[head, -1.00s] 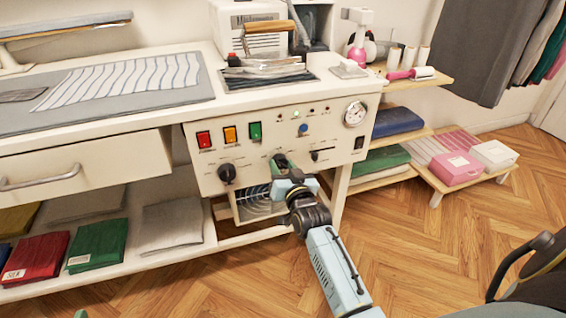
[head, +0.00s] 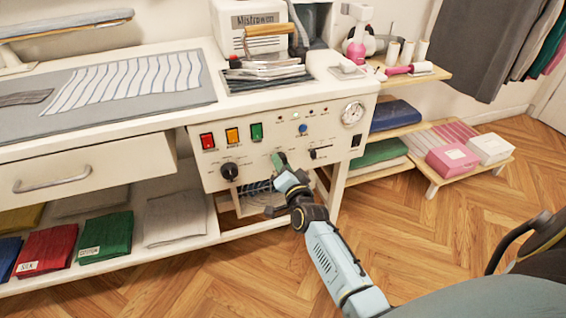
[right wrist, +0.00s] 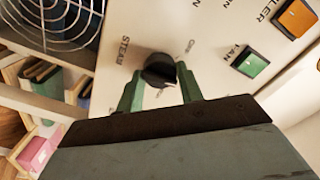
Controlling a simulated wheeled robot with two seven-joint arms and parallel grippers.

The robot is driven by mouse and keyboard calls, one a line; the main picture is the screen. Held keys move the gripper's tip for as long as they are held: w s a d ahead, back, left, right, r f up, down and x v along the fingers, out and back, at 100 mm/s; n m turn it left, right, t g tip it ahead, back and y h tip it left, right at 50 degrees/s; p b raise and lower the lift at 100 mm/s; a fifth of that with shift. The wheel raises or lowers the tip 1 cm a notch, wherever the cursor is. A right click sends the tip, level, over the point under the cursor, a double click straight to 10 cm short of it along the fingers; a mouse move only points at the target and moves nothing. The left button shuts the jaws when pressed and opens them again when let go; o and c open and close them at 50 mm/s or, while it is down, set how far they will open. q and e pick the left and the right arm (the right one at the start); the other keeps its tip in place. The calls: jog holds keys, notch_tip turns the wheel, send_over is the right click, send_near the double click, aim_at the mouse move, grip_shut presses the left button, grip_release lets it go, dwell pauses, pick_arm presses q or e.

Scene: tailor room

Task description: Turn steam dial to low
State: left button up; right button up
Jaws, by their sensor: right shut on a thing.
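The steam dial (right wrist: 158,70) is a dark round knob on the white control panel, with the printed word STEAM beside it in the right wrist view. My right gripper (head: 280,159) reaches the panel below and right of the green switch. In the right wrist view its green fingers (right wrist: 160,84) are on either side of the knob and shut on it. The knob is mostly hidden by the gripper in the head view. I cannot read the dial's setting. My left gripper is not in view.
Another black dial (head: 229,171) is left of my gripper. A slider (head: 320,153) is to its right, and a gauge (head: 352,113) is at the panel's upper right. The green fan switch (right wrist: 250,62) is close to the held knob. A round grille (right wrist: 60,22) is nearby.

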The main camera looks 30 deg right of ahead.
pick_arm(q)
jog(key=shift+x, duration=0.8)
pick_arm(e)
jog(key=shift+m, duration=0.9)
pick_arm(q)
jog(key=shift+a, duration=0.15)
pick_arm(e)
jog(key=o, duration=1)
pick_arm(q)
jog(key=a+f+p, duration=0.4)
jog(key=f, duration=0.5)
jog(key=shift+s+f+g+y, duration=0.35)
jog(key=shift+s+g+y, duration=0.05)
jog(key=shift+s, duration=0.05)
pick_arm(e)
jog(key=v, duration=1.3)
jog(key=shift+s, duration=0.2)
